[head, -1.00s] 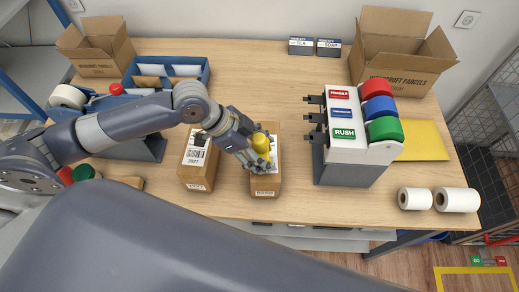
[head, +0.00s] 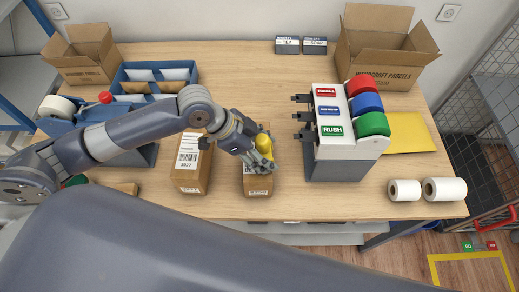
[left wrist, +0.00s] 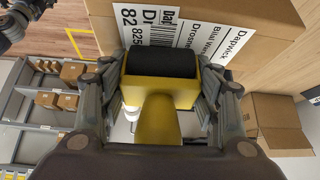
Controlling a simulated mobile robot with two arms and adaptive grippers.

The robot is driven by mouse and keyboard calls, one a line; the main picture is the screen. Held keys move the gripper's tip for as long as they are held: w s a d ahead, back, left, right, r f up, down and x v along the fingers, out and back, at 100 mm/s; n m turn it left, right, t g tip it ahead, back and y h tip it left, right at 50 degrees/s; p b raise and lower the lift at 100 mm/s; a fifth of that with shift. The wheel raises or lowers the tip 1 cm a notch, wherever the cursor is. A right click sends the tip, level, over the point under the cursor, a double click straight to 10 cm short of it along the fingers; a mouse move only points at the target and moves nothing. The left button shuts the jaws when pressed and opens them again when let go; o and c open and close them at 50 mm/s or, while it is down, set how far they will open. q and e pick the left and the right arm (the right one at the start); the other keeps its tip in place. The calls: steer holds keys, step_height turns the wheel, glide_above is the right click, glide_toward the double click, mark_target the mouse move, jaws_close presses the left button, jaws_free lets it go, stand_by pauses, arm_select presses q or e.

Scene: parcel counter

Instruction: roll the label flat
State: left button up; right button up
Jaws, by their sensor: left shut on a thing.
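My left gripper (head: 262,160) is shut on a yellow hand roller (head: 264,146) over the right-hand of two brown boxes (head: 258,184) on the counter. In the left wrist view the roller (left wrist: 160,88) has a yellow body and a black drum, between the fingers. The drum overlaps a white printed label (left wrist: 190,34) on the box face (left wrist: 270,18) and hides part of it. I cannot tell whether the drum touches the label. The other box (head: 190,172), with a white label (head: 188,152), stands just to the left. My right gripper is not in view.
A label dispenser (head: 334,150) with red, blue and green rolls stands right of the boxes. Two white rolls (head: 425,189) lie at the front right. A blue divided tray (head: 155,80) and open cartons (head: 388,45) are at the back. The middle back of the counter (head: 240,65) is clear.

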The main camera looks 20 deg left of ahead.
mark_target(264, 137)
arm_select(q)
steer(key=shift+d+f, duration=0.2)
steer(key=shift+d, duration=0.05)
steer(key=shift+a+r, duration=0.1)
step_height(264, 137, up, 2)
steer(key=shift+w+r+p, duration=0.1)
steer(key=shift+p, duration=1.15)
steer(key=shift+r, duration=0.35)
steer(key=shift+r+p, duration=0.65)
steer(key=shift+r, duration=0.95)
